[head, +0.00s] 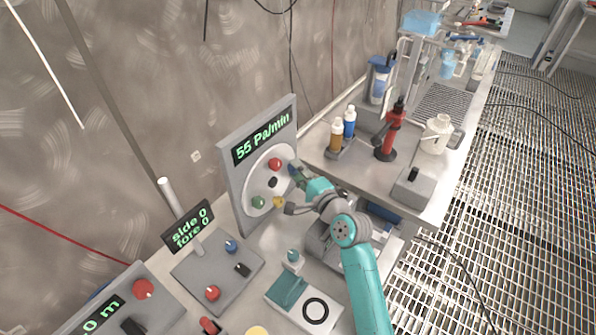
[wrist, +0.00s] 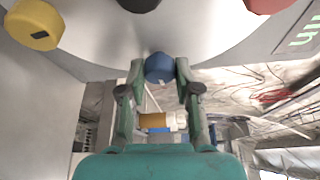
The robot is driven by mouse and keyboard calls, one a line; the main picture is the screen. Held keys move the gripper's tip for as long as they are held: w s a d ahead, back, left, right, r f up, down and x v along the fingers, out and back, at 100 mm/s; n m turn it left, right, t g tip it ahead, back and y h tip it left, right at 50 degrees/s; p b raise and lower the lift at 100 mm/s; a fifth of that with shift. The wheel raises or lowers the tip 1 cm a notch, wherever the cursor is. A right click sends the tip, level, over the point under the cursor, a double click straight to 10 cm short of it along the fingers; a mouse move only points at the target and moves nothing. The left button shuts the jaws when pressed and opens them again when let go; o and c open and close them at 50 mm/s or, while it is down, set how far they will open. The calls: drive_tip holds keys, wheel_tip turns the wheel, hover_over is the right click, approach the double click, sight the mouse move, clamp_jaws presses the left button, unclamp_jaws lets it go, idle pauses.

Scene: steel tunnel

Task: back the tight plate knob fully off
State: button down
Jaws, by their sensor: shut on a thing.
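A round white plate (head: 259,181) stands upright on a grey panel (head: 233,180). It carries a red knob (head: 275,163) at the top, a green knob (head: 258,201) and a yellow knob (head: 278,202) lower down, and a black centre piece (head: 272,183). My gripper (wrist: 159,74) is shut on the blue knob (wrist: 159,67) at the plate's right edge, with one finger on each side. In the head view the gripper (head: 297,175) partly hides this knob. The wrist view also shows the yellow knob (wrist: 33,25). The frames do not show which knob is tight.
A display (head: 264,136) above the plate reads 55 Pa/min. A bench (head: 430,190) on the right holds bottles, a red tool (head: 391,132) and a white jug (head: 436,136). Control boxes (head: 217,275) stand in front at the left. A grated floor lies to the right.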

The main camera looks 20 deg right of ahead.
drive_tip(key=c, duration=0.8)
unclamp_jaws()
drive_tip(key=v, duration=1.2)
